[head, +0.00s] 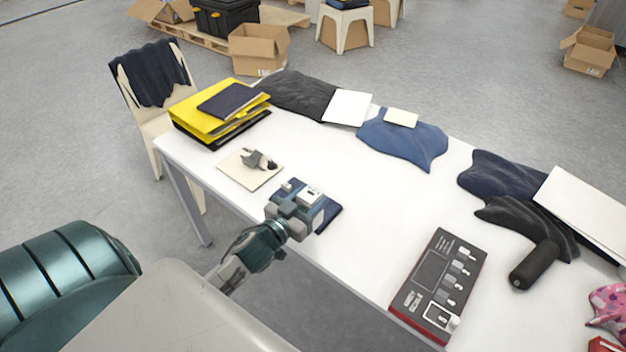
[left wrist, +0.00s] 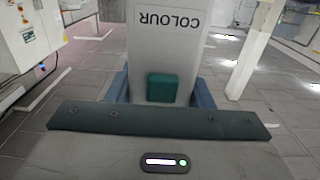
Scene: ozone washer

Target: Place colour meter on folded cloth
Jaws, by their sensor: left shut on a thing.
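The colour meter (head: 311,194) is a small pale block in the head view. In the left wrist view the colour meter (left wrist: 165,38) shows a white face with the word COLOUR upside down and a teal square. My left gripper (head: 297,207) is shut on it. My right gripper is not in view.
On the white table (head: 365,215), a card with a small grey item (head: 258,160) lies left of the cloth. A dark control panel (head: 440,283) lies to the right. Yellow folders (head: 215,112) and several dark garments line the far side. The table's middle is clear.

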